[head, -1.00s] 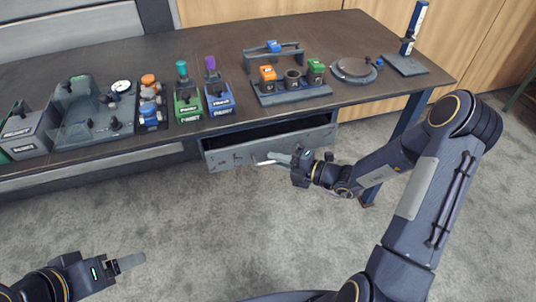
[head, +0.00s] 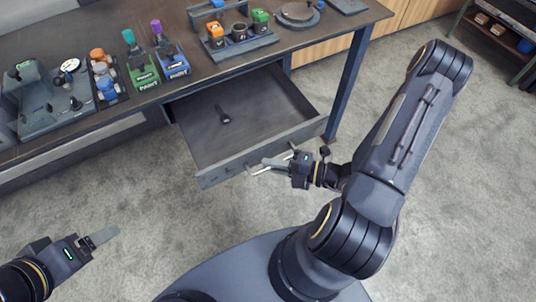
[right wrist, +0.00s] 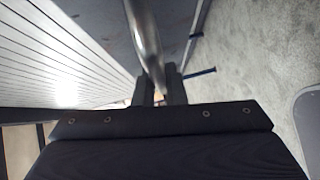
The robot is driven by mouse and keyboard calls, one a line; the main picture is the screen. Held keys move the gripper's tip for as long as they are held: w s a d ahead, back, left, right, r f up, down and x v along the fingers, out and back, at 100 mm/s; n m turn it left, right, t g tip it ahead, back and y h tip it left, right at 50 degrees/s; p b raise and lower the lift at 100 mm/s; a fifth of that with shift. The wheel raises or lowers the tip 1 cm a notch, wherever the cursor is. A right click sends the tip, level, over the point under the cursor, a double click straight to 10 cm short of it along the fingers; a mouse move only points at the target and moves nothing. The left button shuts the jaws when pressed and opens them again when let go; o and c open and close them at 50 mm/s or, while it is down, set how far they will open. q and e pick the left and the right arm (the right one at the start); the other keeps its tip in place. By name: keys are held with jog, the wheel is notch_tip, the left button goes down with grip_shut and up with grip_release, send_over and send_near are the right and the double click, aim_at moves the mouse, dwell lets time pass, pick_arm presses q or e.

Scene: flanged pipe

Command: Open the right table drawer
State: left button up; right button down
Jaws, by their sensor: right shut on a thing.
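The right table drawer (head: 225,148) stands well out from under the tabletop in the head view. My right gripper (head: 278,163) is at the drawer's front face, shut on the metal bar handle (head: 257,168). In the right wrist view the handle (right wrist: 146,40) runs between the gripper's fingers (right wrist: 160,85). My left gripper (head: 105,237) is at the lower left, above the floor and away from the table. Whether its fingers are apart cannot be made out.
The table (head: 75,119) holds a green box (head: 143,74), a blue box (head: 174,62), a rack of small blocks (head: 240,45) and a grey fixture (head: 50,105). A table leg (head: 347,85) stands right of the drawer. The carpet floor (head: 150,220) before the drawer is clear.

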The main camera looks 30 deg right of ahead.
jog(key=shift+s, duration=0.35)
jog(key=c, duration=1.5)
grip_release()
jog(key=v, duration=0.8)
jog(key=shift+p, duration=0.35)
jog(key=shift+w+a, duration=0.1)
